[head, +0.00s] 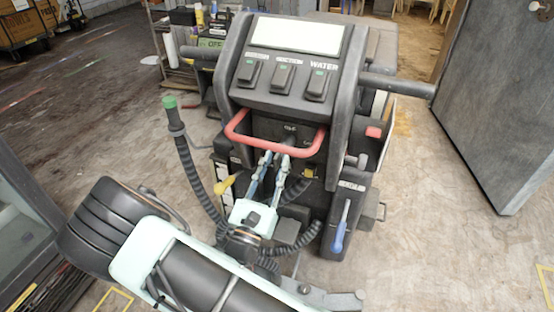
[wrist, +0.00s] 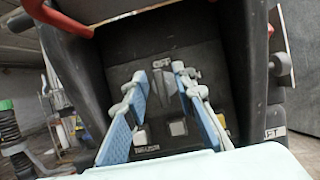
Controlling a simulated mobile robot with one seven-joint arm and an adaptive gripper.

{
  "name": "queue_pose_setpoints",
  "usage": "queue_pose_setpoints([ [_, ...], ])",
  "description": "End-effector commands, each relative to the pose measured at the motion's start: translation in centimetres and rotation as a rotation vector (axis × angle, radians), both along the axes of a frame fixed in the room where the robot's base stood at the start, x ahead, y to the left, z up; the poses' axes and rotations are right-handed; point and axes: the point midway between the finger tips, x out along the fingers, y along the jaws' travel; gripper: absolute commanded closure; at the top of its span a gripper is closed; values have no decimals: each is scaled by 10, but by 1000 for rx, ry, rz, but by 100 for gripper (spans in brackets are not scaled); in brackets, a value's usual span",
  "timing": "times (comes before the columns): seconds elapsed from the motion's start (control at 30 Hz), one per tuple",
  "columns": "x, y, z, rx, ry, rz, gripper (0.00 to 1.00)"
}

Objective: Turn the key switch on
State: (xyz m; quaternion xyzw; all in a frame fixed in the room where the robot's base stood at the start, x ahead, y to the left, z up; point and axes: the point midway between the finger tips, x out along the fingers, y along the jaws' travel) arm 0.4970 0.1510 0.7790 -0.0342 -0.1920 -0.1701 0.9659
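The machine's dark panel (wrist: 110,60) fills the middle of the wrist view. A dark grey upright piece (wrist: 161,92), which looks like the key switch, stands out from it beside a small light label (wrist: 190,72). Its exact angle is hard to tell. My gripper (wrist: 160,76) is open, with its blue-padded fingers apart on either side of this piece; I cannot tell whether they touch it. In the head view, my gripper (head: 276,158) points at the panel just under the red handle (head: 236,139), and the key switch is hard to make out there.
The red handle loops out over my fingers. Above it are three switches, one labelled WATER (head: 318,85).

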Motion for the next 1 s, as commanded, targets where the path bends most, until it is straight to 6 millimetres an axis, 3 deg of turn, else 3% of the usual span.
queue_pose_setpoints([
  [0.2,15,-6,6,1,0,-1,75],
  [0.47,16,-6,7,1,0,0,75],
  [0.7,16,-6,7,1,0,0,100],
  [1.0,16,-6,7,5,-1,0,100],
])
